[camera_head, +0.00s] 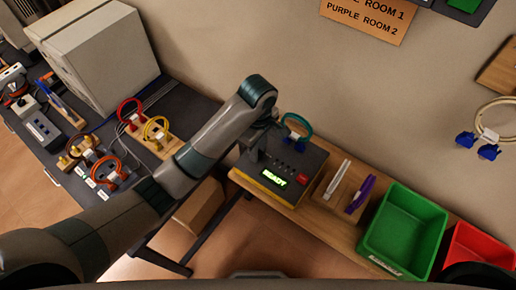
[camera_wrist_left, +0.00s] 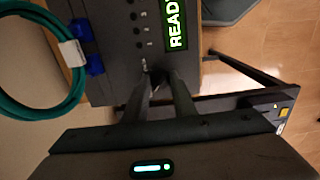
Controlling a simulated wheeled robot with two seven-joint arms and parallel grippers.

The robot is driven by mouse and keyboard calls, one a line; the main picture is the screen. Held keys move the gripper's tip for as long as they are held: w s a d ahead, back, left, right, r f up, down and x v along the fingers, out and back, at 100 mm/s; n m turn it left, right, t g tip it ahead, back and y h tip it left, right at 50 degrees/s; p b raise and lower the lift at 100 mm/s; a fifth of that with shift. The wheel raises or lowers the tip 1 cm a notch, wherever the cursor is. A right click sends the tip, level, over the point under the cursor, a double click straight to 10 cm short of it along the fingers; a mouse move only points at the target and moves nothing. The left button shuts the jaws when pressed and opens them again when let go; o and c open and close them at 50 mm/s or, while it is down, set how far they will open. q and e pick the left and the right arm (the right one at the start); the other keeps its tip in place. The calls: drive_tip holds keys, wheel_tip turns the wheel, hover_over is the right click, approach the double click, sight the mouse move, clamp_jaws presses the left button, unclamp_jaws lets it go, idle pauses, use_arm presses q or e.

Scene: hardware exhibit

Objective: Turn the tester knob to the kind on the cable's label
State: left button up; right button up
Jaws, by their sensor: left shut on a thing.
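The tester (camera_head: 315,162) is a dark box on the wooden bench. Its green display (camera_head: 274,178) reads READY; the display (camera_wrist_left: 176,25) also shows in the left wrist view. A teal cable (camera_head: 297,118) loops at its back edge; in the left wrist view the cable (camera_wrist_left: 20,108) has blue plugs (camera_wrist_left: 88,31) at the tester and a white label (camera_wrist_left: 72,53), whose print I cannot read. My left gripper (camera_wrist_left: 160,77) is shut on the tester knob, at the panel by a row of small marked dots. The fingers mostly hide the knob, so its pointer is unclear.
Right of the tester stand a wooden holder (camera_head: 331,203) with white and purple pieces, a green bin (camera_head: 405,228) and a red bin (camera_head: 475,247). Coloured cables and a grey cabinet (camera_head: 100,55) are on the left desk. A blue-plugged cable (camera_head: 487,137) hangs on the wall.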

use_arm(q)
drive_tip(key=shift+w+r, duration=0.1)
idle(0.3)
drive_tip(key=o, duration=1)
drive_tip(key=shift+o, duration=0.2)
drive_tip(key=shift+a+r, duration=0.1)
drive_tip(key=shift+r, duration=1.15)
wheel_tip(320, 180, up, 15)
drive_tip(key=b, duration=0.1)
drive_tip(key=shift+f, duration=0.1)
